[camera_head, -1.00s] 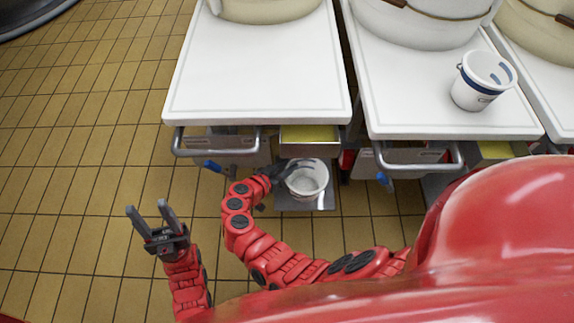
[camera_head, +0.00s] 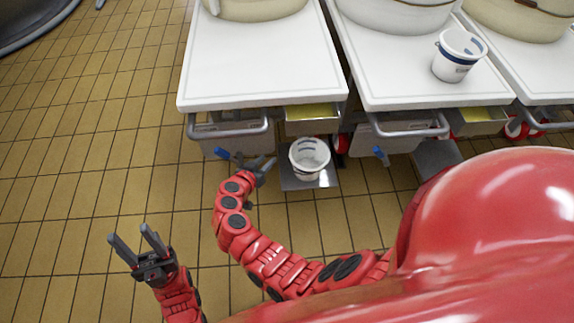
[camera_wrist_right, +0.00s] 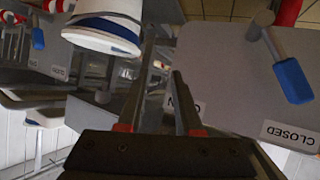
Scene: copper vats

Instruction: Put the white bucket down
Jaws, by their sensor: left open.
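A white bucket (camera_head: 309,158) with blue marks stands upright on a small grey metal plate (camera_head: 291,181) below the drawer of the left table. It also shows upside down in the right wrist view (camera_wrist_right: 100,35). My right gripper (camera_head: 265,165) is just left of this bucket, apart from it. Its fingers (camera_wrist_right: 163,65) are spread with nothing between them. My left gripper (camera_head: 130,240) is open and empty over the tiled floor at the lower left. A second white bucket (camera_head: 457,58) with a blue band stands on the middle white table.
White tables (camera_head: 255,65) bearing large vats (camera_head: 395,14) line the back. Grey rails (camera_head: 230,133) and blue-handled valves (camera_head: 381,155) jut out near the right gripper and plate. The tiled floor (camera_head: 90,150) on the left is clear.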

